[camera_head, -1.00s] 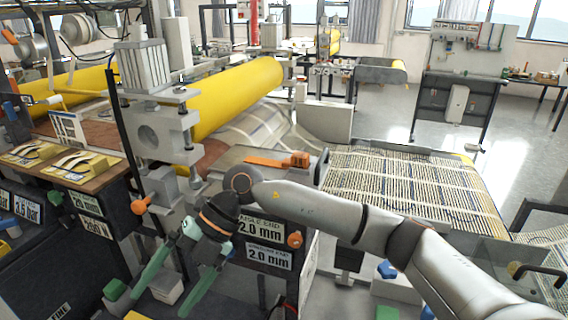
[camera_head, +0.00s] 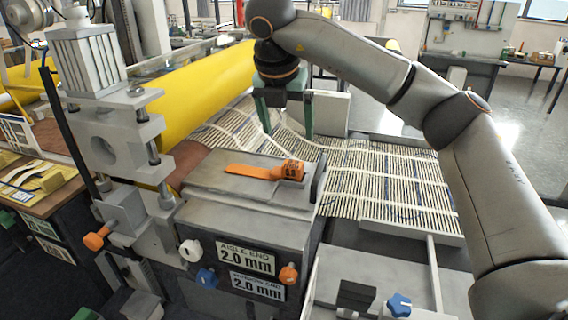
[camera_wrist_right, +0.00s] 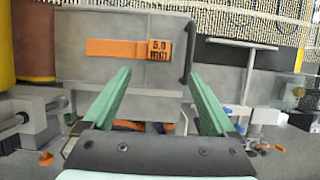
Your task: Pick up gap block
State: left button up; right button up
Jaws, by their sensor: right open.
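The orange gap block (camera_head: 292,170) lies on a flat grey metal top with a flat orange strip attached, pointing left. My right gripper (camera_head: 286,130) hangs fingers down, behind and above the block in the head view. Its green fingers are spread apart with nothing between them. In the right wrist view the gripper (camera_wrist_right: 160,76) is open, with the block beyond its fingertips and not touched. My left gripper is not in view.
The grey housing (camera_head: 235,215) under the block has 2.0 mm plates and knobs on its front. A yellow roller (camera_head: 205,90) and a metal roller stand (camera_head: 115,135) are at left. Striped mesh (camera_head: 385,185) spreads to the right.

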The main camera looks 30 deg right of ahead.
jog(key=p, duration=0.1)
send_over(292, 164)
jog(key=s+a, duration=0.2)
notch_tip(292, 164, down, 6)
jog(key=shift+w+d+f+p, duration=0.2)
jog(key=shift+d+f+p, duration=0.15)
jog(key=shift+f, duration=0.3)
jog(key=p+x, duration=0.1)
jog(key=x, duration=0.3)
jog(key=shift+w+f, duration=0.1)
jog(key=shift+w, duration=0.05)
jog(key=shift+c, duration=0.3)
grip_shut()
